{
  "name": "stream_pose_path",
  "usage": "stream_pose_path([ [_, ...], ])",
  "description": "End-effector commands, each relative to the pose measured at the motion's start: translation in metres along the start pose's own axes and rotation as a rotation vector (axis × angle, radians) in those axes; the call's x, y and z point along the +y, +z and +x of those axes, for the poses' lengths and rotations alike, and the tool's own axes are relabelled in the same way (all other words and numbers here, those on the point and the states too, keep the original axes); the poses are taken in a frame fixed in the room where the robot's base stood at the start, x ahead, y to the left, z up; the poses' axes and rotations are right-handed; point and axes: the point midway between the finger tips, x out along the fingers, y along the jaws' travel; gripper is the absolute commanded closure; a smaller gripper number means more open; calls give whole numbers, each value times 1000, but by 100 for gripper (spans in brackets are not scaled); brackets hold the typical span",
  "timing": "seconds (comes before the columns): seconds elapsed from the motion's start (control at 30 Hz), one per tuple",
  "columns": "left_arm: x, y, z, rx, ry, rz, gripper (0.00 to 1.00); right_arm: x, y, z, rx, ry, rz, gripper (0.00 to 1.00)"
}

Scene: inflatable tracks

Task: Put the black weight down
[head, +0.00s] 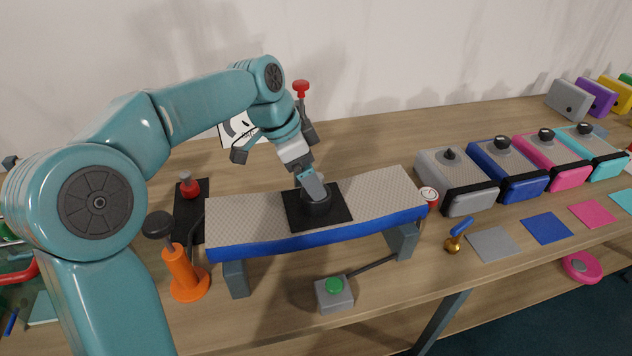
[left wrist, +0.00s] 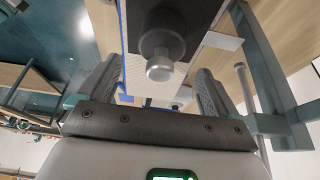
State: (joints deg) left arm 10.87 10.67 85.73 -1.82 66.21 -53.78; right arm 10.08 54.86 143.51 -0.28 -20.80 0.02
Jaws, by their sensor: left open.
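The black weight (head: 318,208) stands on a square black pad (head: 297,213) in the middle of the grey track with a blue front edge (head: 235,225). In the left wrist view the weight (left wrist: 162,32) shows its grey knob (left wrist: 160,66) towards the camera. My left gripper (head: 313,187) is just above the weight in the head view, partly hiding its top. In the left wrist view its two fingers (left wrist: 155,84) are spread, with a gap on each side of the knob. My right gripper is in neither view.
An orange pump (head: 187,275) stands left of the track. A grey box with a green button (head: 334,292) sits in front. A red-white gauge (head: 429,196) is at the track's right end. Coloured blocks (head: 508,170) line the right side.

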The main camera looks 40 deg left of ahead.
Motion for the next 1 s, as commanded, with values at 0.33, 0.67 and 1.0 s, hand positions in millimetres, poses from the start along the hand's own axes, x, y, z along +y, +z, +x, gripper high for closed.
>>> stream_pose_path([
  [0.33,0,-1,-68,2,-2,0,7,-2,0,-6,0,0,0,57],
  [0.67,0,0,-76,0,0,0,7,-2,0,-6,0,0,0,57],
  [1.0,0,0,-76,0,0,0,7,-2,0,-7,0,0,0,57],
])
